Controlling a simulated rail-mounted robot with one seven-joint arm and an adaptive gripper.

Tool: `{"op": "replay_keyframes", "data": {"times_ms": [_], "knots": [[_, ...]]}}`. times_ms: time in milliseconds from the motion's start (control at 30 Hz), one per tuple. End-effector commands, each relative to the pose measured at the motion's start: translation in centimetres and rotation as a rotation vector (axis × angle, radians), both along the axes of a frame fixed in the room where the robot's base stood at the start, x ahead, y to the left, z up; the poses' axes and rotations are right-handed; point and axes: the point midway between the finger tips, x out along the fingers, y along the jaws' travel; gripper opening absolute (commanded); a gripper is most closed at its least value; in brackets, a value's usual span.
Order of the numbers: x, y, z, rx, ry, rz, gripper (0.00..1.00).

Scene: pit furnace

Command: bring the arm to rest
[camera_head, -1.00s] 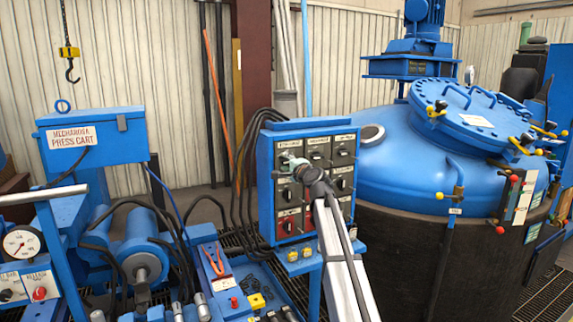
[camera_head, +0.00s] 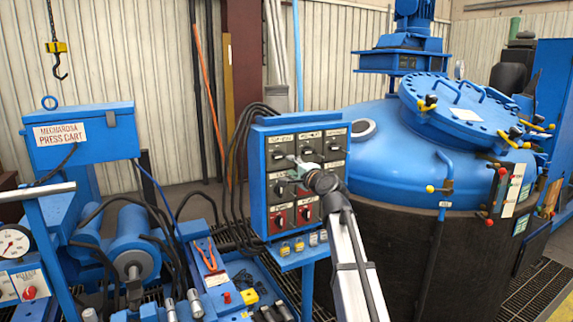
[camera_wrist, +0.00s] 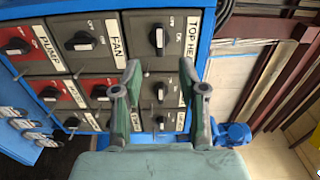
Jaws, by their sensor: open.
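My gripper (camera_head: 300,164) is in front of the blue control panel (camera_head: 257,190) in the head view, over its middle area. In the wrist view my gripper (camera_wrist: 172,72) has its two green-grey fingers spread wide apart with nothing between them. Behind the fingers is the panel face, with rows of black rotary knobs on grey and red plates. The labels read PUMP, FAN and a partly hidden TOP HE. The fingers cover parts of the lower plates. I cannot tell the exact gap between fingertips and panel, but no knob sits in the grip.
A large blue-topped vessel (camera_head: 395,150) stands right of the panel. The blue press cart (camera_head: 85,138) stands to the left, with cables and tools near it. Black hoses (camera_head: 234,150) loop beside the panel.

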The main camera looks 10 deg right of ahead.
Motion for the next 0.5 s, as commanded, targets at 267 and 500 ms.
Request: {"op": "replay_keyframes", "data": {"times_ms": [267, 500], "knots": [[-0.72, -0.21, 0.00, 0.000, 0.000, 0.001, 0.42], [-0.74, -0.08, -0.12, -0.026, -0.003, 0.006, 0.42]]}}
